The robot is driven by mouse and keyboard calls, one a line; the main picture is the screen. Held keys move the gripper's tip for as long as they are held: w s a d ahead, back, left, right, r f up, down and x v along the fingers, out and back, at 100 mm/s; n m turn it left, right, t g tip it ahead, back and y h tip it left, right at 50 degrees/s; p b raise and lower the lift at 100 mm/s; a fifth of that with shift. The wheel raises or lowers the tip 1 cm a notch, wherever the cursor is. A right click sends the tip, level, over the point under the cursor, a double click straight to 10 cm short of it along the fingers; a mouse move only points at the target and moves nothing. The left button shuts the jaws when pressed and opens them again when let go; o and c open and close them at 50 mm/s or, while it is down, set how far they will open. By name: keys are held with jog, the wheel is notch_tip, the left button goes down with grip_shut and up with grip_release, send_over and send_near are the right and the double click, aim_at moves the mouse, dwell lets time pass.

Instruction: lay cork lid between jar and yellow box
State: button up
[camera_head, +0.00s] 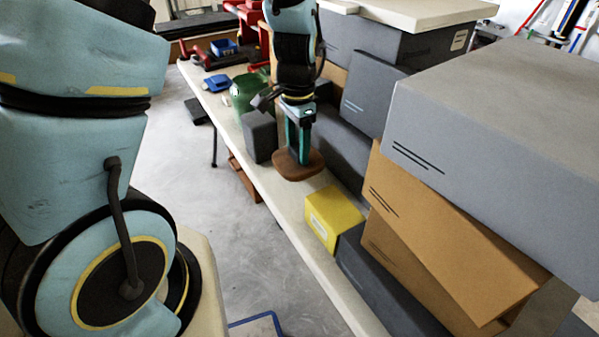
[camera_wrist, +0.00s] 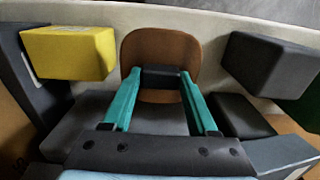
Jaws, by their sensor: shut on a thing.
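The cork lid (camera_head: 290,172) is a brown slab with rounded corners. In the wrist view the lid (camera_wrist: 160,45) has a dark block-like grip on it. My gripper (camera_head: 304,155) points down, its teal fingers shut on that grip. The lid is over the table between the yellow box (camera_head: 335,217) and a dark grey box (camera_head: 260,136); I cannot tell whether it touches the table. The yellow box also shows at left in the wrist view (camera_wrist: 72,52). A green rounded container (camera_head: 243,93), seemingly the jar, stands beyond the grey box, partly hidden by my arm.
The pale table (camera_head: 283,200) runs away from me, its left edge open to the floor. Grey and brown boxes (camera_head: 430,240) are stacked along its right side, close to my gripper.

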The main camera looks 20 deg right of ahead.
aim_at(297, 149)
jog(key=shift+f+p, duration=0.4)
jog(key=shift+f, duration=3.1)
jog(key=shift+f, duration=0.1)
jog(key=o, duration=1.4)
jog(key=shift+c, duration=0.2)
notch_tip(297, 149, up, 12)
jog(key=shift+r+b, duration=0.1)
jog(key=shift+b, duration=0.8)
jog(key=w+a+r+n+t, duration=0.1)
jog(key=a+r+n, duration=0.2)
jog(key=a+n, duration=1.1)
jog(key=a, duration=1.1)
jog(key=shift+w+a+r+n+t, duration=0.15)
jog(key=shift+a+r+n+t, duration=0.05)
jog(key=shift+n+t, duration=0.1)
